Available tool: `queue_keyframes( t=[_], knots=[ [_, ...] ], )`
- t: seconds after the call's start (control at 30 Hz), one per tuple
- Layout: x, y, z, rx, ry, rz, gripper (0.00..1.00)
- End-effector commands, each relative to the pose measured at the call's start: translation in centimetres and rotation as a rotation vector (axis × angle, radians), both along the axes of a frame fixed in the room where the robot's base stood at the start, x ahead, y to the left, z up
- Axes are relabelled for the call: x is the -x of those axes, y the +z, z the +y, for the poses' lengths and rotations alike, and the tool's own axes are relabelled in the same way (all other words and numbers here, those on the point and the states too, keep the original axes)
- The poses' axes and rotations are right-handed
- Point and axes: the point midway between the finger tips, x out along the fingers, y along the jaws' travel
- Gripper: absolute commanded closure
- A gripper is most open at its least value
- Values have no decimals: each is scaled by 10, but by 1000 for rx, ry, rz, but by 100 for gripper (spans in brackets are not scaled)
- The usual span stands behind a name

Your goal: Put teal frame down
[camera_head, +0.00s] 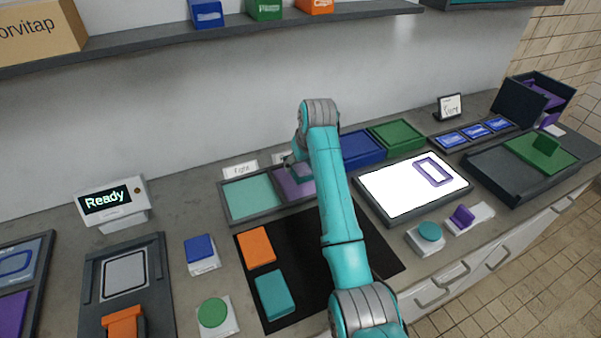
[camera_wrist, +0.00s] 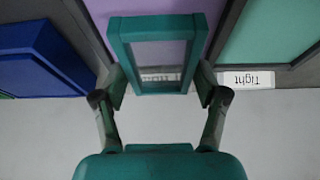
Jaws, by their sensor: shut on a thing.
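My gripper (camera_wrist: 161,88) is shut on the teal frame (camera_wrist: 122,50), a rectangular ring with an open middle, gripped across its two sides. In the wrist view the frame is over the purple compartment (camera_wrist: 171,45). I cannot tell whether it touches the surface. In the head view the frame (camera_head: 303,173) is small and partly hidden by my arm, over the purple compartment (camera_head: 292,188) of a two-part tray (camera_head: 228,207). The teal compartment (camera_head: 250,192) beside it is empty. A card reading "Tight" (camera_wrist: 248,78) stands behind the teal compartment.
A blue bin (camera_head: 362,149) and green bin (camera_head: 398,134) adjoin on the right. A lit white panel (camera_head: 395,190) bears a purple frame (camera_head: 433,171). A black mat (camera_head: 300,235) in front holds an orange block (camera_head: 256,247) and teal block (camera_head: 275,294). A wall shelf (camera_head: 200,36) overhangs behind.

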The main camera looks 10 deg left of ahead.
Motion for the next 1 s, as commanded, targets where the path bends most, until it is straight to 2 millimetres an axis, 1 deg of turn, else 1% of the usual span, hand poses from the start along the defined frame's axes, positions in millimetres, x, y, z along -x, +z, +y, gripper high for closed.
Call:
queue_keyframes(
  t=[0.03, 0.1, 0.23, 0.63, 0.67, 0.7, 0.73, 0.77, 1.0],
  knots=[
    [1, -9, 0, 1, 0, 4, 64],
    [1, -20, 0, 1, 0, 4, 64],
    [0, -36, 0, 1, 0, 2, 64],
    [0, -41, 0, 1, 0, 2, 64],
    [0, -41, 0, 1, 0, 2, 23],
    [0, -41, 0, 1, 0, 2, 13],
    [0, -41, 0, 1, 0, 1, 5],
    [0, -41, 0, 1, 0, 2, 3],
    [0, -41, 0, 1, 0, 1, 3]
  ],
)
